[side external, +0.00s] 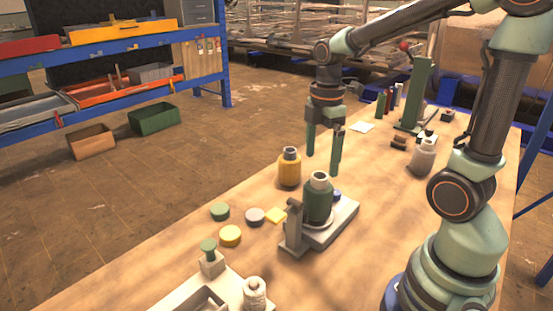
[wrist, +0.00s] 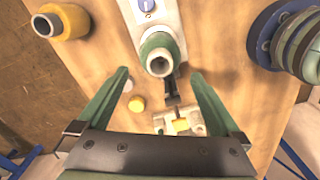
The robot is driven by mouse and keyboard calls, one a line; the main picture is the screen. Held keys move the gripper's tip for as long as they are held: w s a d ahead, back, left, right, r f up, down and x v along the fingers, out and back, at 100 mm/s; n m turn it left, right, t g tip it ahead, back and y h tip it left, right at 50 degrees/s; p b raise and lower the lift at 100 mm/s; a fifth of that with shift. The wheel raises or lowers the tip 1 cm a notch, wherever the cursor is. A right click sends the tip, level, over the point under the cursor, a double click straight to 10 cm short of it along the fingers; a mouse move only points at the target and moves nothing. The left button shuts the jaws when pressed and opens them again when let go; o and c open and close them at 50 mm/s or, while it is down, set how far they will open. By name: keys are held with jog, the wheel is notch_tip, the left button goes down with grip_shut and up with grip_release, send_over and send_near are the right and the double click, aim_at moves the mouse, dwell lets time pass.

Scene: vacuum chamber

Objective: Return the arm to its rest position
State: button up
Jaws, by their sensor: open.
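My gripper (side external: 323,160) points down over the wooden table, its two green fingers spread apart with nothing between them. In the side view it hangs above and behind a dark green bottle (side external: 318,203) with a pale neck. The bottle stands upright on a grey-white device (side external: 345,217). In the wrist view my gripper (wrist: 160,75) is open, and the green bottle (wrist: 158,40) shows beyond and between the fingertips, apart from them. A yellow bottle (side external: 290,170) stands left of the gripper; it also shows in the wrist view (wrist: 70,22).
Several round lids, including a green one (side external: 220,211) and a yellow one (side external: 230,236), lie left of the device. A white tray (side external: 182,302) is at the front.

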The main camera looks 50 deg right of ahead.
jog(key=s+a+r+m+t, duration=0.2)
jog(key=a+r+m+t, duration=0.3)
jog(key=m, duration=0.8)
jog(key=shift+s+a+r+m+t, duration=0.3)
jog(key=shift+a+r, duration=0.15)
jog(key=shift+a, duration=0.55)
